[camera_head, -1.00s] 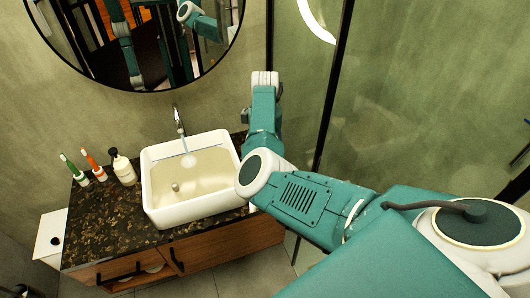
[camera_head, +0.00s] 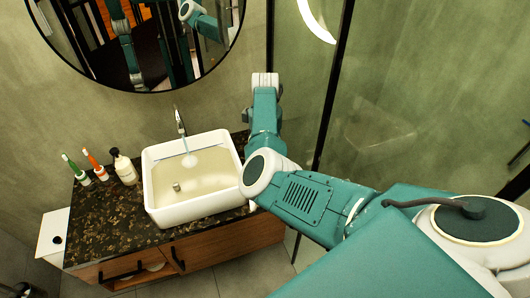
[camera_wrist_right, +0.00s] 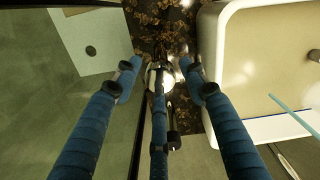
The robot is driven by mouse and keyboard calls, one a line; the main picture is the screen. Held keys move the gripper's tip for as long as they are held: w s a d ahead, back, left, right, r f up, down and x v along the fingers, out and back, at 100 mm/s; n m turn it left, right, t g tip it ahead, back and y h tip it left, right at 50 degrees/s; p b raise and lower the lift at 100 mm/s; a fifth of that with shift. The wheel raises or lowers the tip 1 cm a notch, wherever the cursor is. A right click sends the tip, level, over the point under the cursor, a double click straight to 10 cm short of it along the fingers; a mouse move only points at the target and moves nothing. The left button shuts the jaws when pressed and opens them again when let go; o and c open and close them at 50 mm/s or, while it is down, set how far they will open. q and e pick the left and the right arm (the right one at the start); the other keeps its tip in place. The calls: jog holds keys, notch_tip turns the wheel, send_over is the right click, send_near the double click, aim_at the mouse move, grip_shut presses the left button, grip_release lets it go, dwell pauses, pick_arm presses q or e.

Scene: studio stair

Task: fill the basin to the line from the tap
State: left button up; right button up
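The white basin (camera_head: 165,213) sits on a dark speckled counter, and it also shows at the right of the right wrist view (camera_wrist_right: 209,60). A thin pale-blue stream (camera_head: 185,145) runs from the tap (camera_head: 179,122) into it. A blue line (camera_wrist_right: 272,113) crosses the basin's inner wall; I cannot tell exactly how the water surface lies against it. My right gripper (camera_wrist_right: 160,68) is beside the basin with its blue fingers apart. A chrome fitting (camera_wrist_right: 157,78) shows between the fingertips; contact is unclear. The right fingers are hidden in the head view. My left gripper is out of view.
A round mirror (camera_head: 150,60) hangs above. A dark-framed glass panel (camera_head: 300,90) is close on the right arm's far side.

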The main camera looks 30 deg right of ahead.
notch_tip(320, 180, up, 12)
dwell(0.7)
dwell(1.3)
